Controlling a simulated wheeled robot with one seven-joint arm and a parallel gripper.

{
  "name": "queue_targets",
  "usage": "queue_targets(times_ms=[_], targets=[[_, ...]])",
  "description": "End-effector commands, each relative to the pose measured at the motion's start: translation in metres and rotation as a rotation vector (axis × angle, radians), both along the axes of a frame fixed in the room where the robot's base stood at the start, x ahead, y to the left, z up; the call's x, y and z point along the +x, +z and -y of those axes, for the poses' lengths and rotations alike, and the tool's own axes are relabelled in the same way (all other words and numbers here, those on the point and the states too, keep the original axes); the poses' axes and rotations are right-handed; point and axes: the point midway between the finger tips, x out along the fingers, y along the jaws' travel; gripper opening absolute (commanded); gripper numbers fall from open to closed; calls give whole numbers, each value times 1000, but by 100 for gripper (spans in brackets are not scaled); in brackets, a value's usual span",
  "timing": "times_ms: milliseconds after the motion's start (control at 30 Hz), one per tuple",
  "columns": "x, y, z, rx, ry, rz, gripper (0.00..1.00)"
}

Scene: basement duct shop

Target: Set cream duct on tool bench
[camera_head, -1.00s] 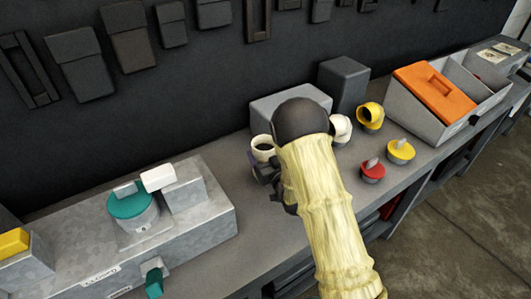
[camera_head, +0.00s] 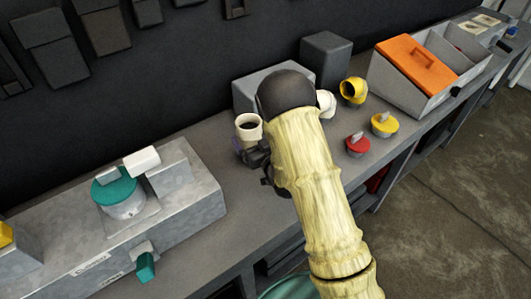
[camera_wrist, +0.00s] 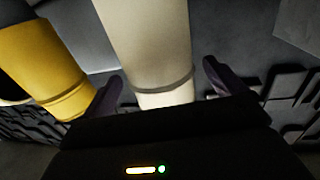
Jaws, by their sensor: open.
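A cream duct (camera_head: 248,128) with a dark open top stands upright by the bench's back, in front of a grey box. My gripper (camera_head: 262,162) is right at its near side, low down, partly hidden by my wrist. In the wrist view a cream tube (camera_wrist: 150,45) with a raised band fills the space between the two dark fingers of my gripper (camera_wrist: 160,88). The fingers are open, with gaps visible at both sides of the tube. The grey bench top (camera_head: 225,180) runs along the dark wall. Whether a finger touches the duct cannot be told.
A white elbow (camera_head: 326,103) and a yellow elbow (camera_head: 354,91) stand right of my arm. Red (camera_head: 358,145) and yellow (camera_head: 384,125) capped pieces sit nearer the front edge. An orange-lidded bin (camera_head: 410,85) is at right, a metal fixture (camera_head: 185,215) at left.

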Motion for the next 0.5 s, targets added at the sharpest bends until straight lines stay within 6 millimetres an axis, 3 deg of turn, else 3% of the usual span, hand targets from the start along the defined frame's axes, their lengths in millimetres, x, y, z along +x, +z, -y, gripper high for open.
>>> queue_targets(times_ms=[500], targets=[[-78,-2,39,0,-1,0,96]])
